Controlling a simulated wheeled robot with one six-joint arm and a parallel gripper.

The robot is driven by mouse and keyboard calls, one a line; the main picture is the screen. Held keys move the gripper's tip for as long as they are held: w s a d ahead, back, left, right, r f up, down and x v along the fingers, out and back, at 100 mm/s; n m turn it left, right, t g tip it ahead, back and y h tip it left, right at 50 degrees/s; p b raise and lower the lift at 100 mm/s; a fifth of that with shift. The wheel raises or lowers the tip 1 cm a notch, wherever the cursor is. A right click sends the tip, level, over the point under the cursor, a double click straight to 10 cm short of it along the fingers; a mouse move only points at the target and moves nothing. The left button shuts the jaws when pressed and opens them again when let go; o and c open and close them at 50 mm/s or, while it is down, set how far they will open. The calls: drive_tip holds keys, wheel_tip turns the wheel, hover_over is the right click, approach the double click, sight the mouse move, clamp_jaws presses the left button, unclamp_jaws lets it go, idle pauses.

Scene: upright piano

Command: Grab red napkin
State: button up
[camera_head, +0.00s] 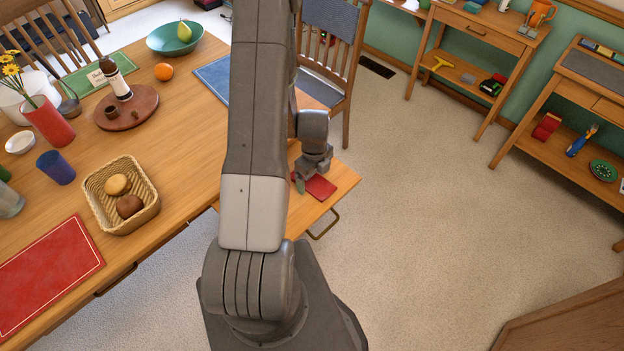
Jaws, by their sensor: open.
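A small red napkin (321,188) lies folded flat on a wooden surface with a metal handle, which looks like a pulled-out drawer (340,181) at the table's right side. My gripper (306,178) points down at the napkin's left and upper edge, very close to it. It is open, and I cannot tell whether it touches the napkin. My arm hides part of the drawer and the napkin's surroundings. A small greenish thing shows beside the fingers, too small to identify.
The wooden table (190,150) holds a wicker basket (150,207) with bread, a round tray (146,118), an orange (163,72) and a red placemat (45,275). A chair (338,50) stands behind my gripper. Open carpet lies to the right.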

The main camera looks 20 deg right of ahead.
drive_tip(key=shift+f, duration=0.5)
drive_tip(key=c, duration=1.1)
drive_tip(key=shift+o, duration=0.2)
drive_tip(key=shift+r, duration=0.1)
